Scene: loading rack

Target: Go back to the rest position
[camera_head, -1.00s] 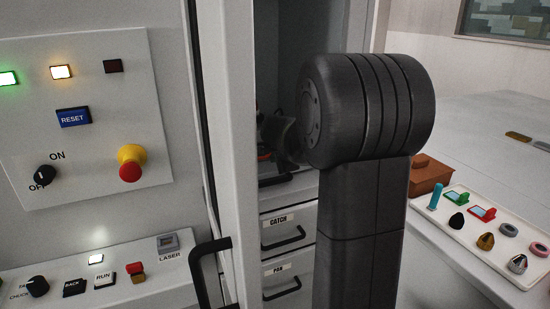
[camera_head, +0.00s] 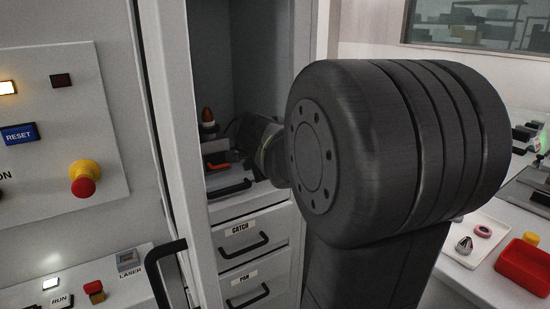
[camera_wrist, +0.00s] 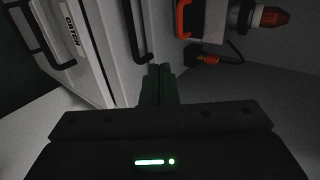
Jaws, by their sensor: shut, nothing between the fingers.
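My gripper (camera_wrist: 161,75) shows in the wrist view with its two fingers together and nothing held between them. It points into the open cabinet bay, close to the drawer fronts. In the head view my large dark arm joint covers the middle right, and the gripper itself is hidden behind it. The drawer labelled CATCH (camera_head: 250,234) is shut, with its black handle; it also shows at the upper left of the wrist view (camera_wrist: 88,50). The drawer labelled PAN (camera_head: 250,280) is below it, also shut.
In the bay stand a red-capped device (camera_head: 208,118) and an orange handle (camera_head: 217,166). A control panel (camera_head: 60,120) with a red emergency knob (camera_head: 84,178) is at left. The cabinet door handle (camera_head: 165,272) juts forward. At right a tray (camera_head: 484,222) and red bin (camera_head: 524,266) sit on a table.

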